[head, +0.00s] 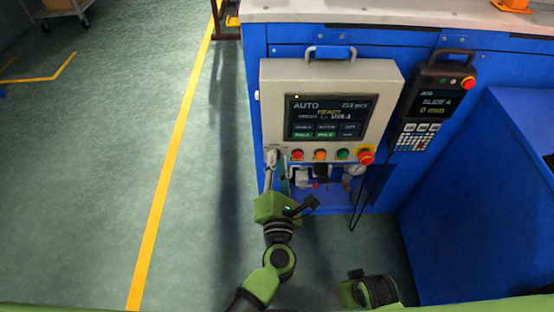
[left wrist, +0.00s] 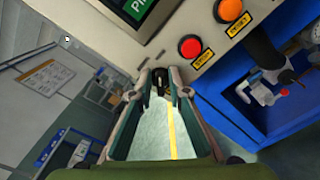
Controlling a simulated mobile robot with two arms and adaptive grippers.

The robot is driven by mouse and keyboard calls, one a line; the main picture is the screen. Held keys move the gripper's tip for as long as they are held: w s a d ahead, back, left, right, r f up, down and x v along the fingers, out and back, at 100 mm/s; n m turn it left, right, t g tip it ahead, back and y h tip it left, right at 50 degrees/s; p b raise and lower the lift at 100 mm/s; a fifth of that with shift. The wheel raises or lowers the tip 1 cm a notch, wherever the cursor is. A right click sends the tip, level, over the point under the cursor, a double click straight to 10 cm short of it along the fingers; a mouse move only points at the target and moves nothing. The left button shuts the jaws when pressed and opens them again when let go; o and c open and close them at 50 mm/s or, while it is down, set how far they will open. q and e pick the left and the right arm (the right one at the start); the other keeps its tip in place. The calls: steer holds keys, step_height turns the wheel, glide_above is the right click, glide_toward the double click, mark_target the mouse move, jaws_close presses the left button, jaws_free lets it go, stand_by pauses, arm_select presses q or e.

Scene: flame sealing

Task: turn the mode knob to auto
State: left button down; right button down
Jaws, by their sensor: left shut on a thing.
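The mode knob (left wrist: 160,80) is a small dark part on the lower left of the cream control panel (head: 385,85), left of the red button. My left gripper (head: 271,157) reaches up to it from below. In the left wrist view the two fingertips (left wrist: 160,78) are closed in on the knob from both sides. The fingers hide most of the knob, so I cannot read its pointer or its labels. The panel's screen (head: 328,117) reads AUTO in its top left corner. A green part of my right arm shows at the bottom; its fingers are not in view.
A red button (head: 297,155), an orange button (head: 320,155), a green button (head: 342,154) and a red emergency stop (head: 366,157) line the panel's lower edge. A pendant (head: 434,100) hangs to the right. Valves and a gauge (head: 355,170) sit below. Open floor lies left.

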arm_select(q)
steer(key=shift+f, duration=0.1)
stand_by(0.3)
steer(key=c, duration=2.2)
jaws_free()
steer(key=shift+s, duration=0.15)
steer(key=s, duration=1.1)
steer(key=shift+s, duration=0.4)
